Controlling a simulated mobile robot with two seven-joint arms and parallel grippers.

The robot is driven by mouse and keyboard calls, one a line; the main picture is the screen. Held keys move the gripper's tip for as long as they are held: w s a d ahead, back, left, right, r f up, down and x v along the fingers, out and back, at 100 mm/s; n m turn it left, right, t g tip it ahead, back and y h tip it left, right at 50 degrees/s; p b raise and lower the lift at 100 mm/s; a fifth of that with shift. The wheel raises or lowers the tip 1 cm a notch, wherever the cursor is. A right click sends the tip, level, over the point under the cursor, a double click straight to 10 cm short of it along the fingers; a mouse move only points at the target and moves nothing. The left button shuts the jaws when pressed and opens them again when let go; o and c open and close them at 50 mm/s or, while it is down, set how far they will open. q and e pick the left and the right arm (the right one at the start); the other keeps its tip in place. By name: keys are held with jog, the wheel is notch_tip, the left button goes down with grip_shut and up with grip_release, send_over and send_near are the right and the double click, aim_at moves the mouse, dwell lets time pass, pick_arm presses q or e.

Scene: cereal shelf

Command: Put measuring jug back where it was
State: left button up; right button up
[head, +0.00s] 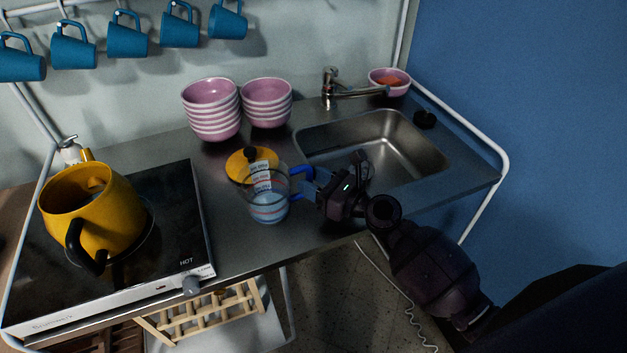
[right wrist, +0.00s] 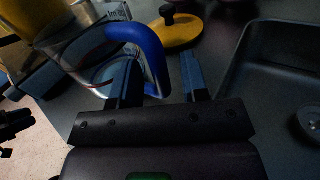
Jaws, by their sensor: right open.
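The clear measuring jug (head: 268,207) with a blue handle (head: 301,170) stands upright on the metal counter, left of the sink. It holds a little pale liquid, or its base looks pale blue; I cannot tell which. My right gripper (head: 308,184) is open at the handle side of the jug. In the right wrist view, the blue handle (right wrist: 150,52) is by the left finger of the open gripper (right wrist: 158,85), and the space beside the right finger looks empty. I cannot tell if the finger touches the handle.
A yellow lid (head: 250,163) lies just behind the jug. Pink bowl stacks (head: 211,110) stand behind it. The sink (head: 385,150) is at right, with a faucet (head: 345,93). A yellow pot (head: 92,212) sits on the hot plate (head: 180,225) at left.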

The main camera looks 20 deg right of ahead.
jog(key=shift+r, duration=0.25)
jog(key=b+v, duration=0.1)
jog(key=v, duration=1)
jog(key=shift+f+b, duration=0.15)
jog(key=shift+b, duration=0.15)
jog(key=shift+s+d, duration=0.3)
jog(key=shift+s, duration=0.15)
